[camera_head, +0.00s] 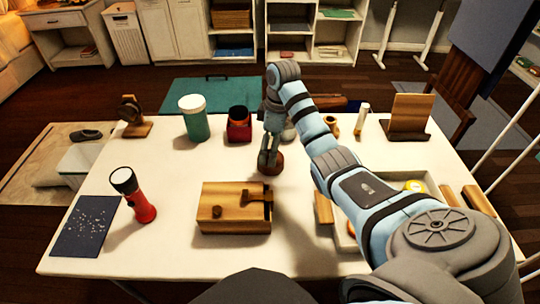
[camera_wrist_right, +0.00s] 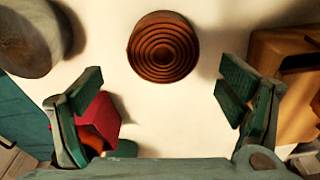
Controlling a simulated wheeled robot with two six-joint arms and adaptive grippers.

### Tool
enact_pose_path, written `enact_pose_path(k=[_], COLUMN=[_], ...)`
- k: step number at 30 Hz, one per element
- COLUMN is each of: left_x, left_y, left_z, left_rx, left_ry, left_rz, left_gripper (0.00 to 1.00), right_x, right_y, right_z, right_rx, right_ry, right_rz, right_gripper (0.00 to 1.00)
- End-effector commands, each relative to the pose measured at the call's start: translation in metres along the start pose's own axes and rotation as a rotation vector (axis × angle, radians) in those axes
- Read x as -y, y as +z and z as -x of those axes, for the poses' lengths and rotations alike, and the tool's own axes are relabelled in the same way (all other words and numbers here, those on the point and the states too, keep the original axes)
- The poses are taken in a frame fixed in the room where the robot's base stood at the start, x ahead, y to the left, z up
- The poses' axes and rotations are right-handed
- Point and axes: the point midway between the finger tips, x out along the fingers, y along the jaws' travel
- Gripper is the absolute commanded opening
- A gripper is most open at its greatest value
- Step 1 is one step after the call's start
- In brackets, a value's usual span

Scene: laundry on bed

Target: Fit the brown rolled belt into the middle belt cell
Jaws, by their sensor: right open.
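The brown rolled belt (camera_wrist_right: 163,48) is a round coil lying on the white table, with its rings showing in the right wrist view. In the head view the belt (camera_head: 271,166) is partly covered by my right gripper (camera_head: 268,154), which points down at it. In the wrist view my right gripper (camera_wrist_right: 158,100) is open with nothing between its fingers; the coil lies ahead of the gap, near the top edge. I cannot make out a middle belt cell; my right arm hides part of a pale tray (camera_head: 437,188) at the right. My left gripper is not in view.
A wooden box (camera_head: 222,222) stands in front of the belt. A red jar (camera_head: 238,131) and a teal jar (camera_head: 196,124) stand behind left. A red flashlight (camera_head: 140,204) and dark mat (camera_head: 84,228) are at left. A wooden stand (camera_head: 409,116) is back right. The table left of the box has free room.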

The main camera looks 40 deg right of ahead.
Motion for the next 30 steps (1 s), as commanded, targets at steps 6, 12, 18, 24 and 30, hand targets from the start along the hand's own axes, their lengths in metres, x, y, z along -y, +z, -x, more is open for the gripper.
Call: enact_pose_path(k=[6, 12, 18, 24, 30], left_x=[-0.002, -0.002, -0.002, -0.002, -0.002], left_y=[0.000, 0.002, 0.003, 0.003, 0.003], left_z=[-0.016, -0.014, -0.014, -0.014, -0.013], left_rx=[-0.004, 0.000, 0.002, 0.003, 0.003], left_ry=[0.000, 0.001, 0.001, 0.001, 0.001], left_rz=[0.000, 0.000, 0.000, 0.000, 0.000], left_gripper=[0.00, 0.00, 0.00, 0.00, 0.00], right_x=[0.001, 0.001, 0.001, 0.001, 0.001], right_y=[0.005, 0.004, 0.004, 0.004, 0.004], right_z=[-0.041, -0.041, -0.040, -0.040, -0.039], right_rx=[0.000, 0.000, 0.000, 0.000, -0.001], right_ry=[-0.002, -0.001, -0.001, 0.000, 0.000], right_rz=[0.002, 0.002, 0.001, 0.002, 0.002], right_gripper=[0.89, 0.89, 0.57, 0.28, 0.28])
